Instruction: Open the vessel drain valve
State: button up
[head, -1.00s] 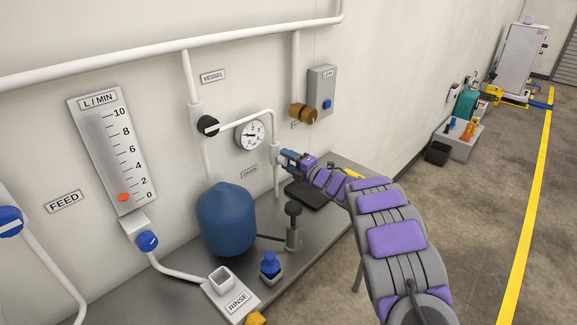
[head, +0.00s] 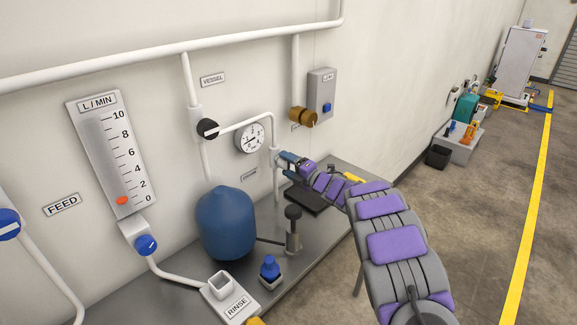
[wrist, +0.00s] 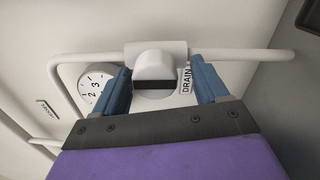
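The drain valve (wrist: 155,67) is a white body on a white pipe, with a rounded white handle and a dark face, beside the DRAIN label (wrist: 187,81). In the head view the valve (head: 275,157) is on the thin pipe below the gauge, partly hidden by my gripper. My gripper (head: 284,160) is at the valve. In the wrist view its two blue fingers (wrist: 162,84) stand apart, one on each side of the handle, with gaps showing. Whether either finger touches the handle cannot be told. The blue vessel (head: 226,222) stands to the left on the bench.
A pressure gauge (head: 250,138) is on the wall just left of the valve. A black-handled vessel valve (head: 208,129), a brass fitting (head: 302,116) and a grey box (head: 321,94) are above. A dark post (head: 293,230) and blue-topped bottle (head: 269,270) stand on the grey bench.

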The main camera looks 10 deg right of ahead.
jog(key=shift+r, duration=0.1)
jog(key=shift+s+d, duration=0.1)
jog(key=shift+s, duration=0.05)
jog(key=p+v, duration=0.3)
jog(key=v, duration=1.4)
jog(key=shift+d, duration=0.1)
